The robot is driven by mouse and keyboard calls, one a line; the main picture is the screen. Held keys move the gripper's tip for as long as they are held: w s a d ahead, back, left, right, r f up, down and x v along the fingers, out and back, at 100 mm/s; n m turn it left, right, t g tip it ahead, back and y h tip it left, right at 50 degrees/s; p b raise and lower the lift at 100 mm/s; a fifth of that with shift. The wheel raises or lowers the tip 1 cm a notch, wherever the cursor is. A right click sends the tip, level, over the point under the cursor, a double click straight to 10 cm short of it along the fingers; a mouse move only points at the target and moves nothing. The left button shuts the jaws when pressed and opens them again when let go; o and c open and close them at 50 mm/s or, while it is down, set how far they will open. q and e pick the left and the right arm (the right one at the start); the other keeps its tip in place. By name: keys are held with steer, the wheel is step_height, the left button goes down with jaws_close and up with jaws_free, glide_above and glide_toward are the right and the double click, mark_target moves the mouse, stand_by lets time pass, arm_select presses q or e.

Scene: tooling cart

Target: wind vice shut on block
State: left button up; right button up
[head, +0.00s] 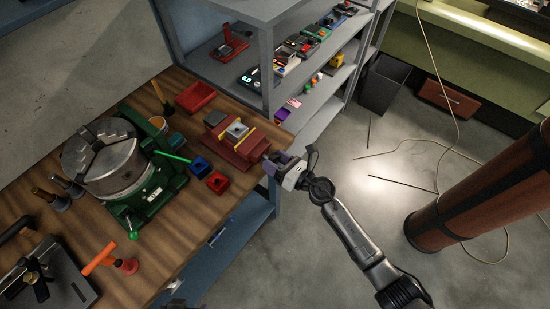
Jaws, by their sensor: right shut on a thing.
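The red vice (245,147) stands near the right edge of the wooden cart top. A grey block (235,131) sits between its yellow-faced jaws; whether both jaws touch it is too small to tell. My right gripper (271,163) is at the vice's right end, just past the table edge, with its arm coming in from the lower right. It is shut on the vice's handle end, as far as I can tell; the fingers hide the handle itself. My left gripper is not in view.
A green machine with a round metal chuck (103,155) stands left of the vice. A red bin (195,97), blue bin (200,167) and smaller red bin (217,182) lie nearby. Grey shelves (262,12) rise behind. Open floor lies to the right.

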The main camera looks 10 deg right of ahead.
steer(key=shift+m, duration=0.6)
steer(key=shift+p, duration=0.3)
steer(key=o, duration=0.9)
steer(key=v, duration=1.4)
steer(key=shift+w, duration=0.1)
